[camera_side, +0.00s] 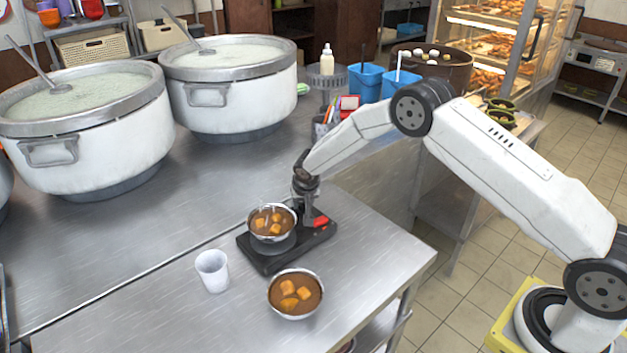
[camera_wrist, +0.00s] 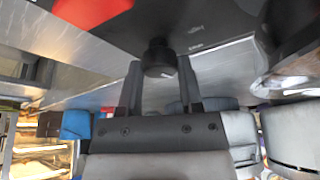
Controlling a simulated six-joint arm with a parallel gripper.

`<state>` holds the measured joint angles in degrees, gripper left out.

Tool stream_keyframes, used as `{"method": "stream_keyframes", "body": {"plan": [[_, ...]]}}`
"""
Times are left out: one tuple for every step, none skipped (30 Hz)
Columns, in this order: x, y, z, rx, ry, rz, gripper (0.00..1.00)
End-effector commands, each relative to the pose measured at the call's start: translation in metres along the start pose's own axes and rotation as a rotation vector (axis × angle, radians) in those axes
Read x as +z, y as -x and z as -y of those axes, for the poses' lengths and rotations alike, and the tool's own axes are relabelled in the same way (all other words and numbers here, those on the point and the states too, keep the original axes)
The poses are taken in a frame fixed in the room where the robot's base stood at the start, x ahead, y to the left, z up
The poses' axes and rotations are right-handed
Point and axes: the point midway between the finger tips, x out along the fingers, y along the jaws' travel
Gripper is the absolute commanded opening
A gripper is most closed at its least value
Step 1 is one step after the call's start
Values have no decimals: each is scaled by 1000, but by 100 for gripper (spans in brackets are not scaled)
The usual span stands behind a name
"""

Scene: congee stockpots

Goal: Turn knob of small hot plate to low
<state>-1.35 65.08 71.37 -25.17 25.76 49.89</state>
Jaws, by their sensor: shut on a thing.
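The small hot plate (camera_side: 268,262) is a flat black unit on the steel table, with a metal bowl of brown stew (camera_side: 271,222) on its burner. Its black round knob (camera_wrist: 158,57) shows in the wrist view between the two fingers of my gripper (camera_wrist: 160,80). My gripper is shut on the knob. In the side view my gripper (camera_side: 306,208) is at the far end of the hot plate, beside a red patch (camera_side: 320,222), and the knob is hidden there. The knob's setting cannot be read.
A white cup (camera_side: 212,271) and a second stew bowl (camera_side: 295,293) stand on the near table. Two large congee pots (camera_side: 232,85) (camera_side: 85,130) stand at the back left. Blue containers (camera_side: 366,82) and a pen holder (camera_side: 322,127) stand behind my gripper.

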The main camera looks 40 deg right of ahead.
Motion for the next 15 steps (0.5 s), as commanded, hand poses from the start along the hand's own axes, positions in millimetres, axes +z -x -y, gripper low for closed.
{"method": "stream_keyframes", "body": {"plan": [[0, 0, 0, 4, -12, -1, 0], [0, 0, 0, 7, -19, -1, 0], [0, 0, 0, 10, -27, -1, 0], [0, 0, 0, 12, -33, -1, 0], [0, 0, 1, 14, -38, -1, 0], [0, 0, 1, 16, -42, -1, 0], [0, 0, 0, 17, -45, -1, 0], [0, 0, 0, 18, -48, -1, 0], [0, 0, 0, 19, -51, -1, 0], [0, 0, 0, 20, -52, -1, 0], [0, 0, 0, 21, -53, -1, 0], [0, 0, 0, 21, -54, -1, 0], [0, 0, 0, 21, -54, -1, 0], [0, 0, 0, 21, -54, -1, 0], [0, 0, 0, 21, -54, -1, 0]]}}
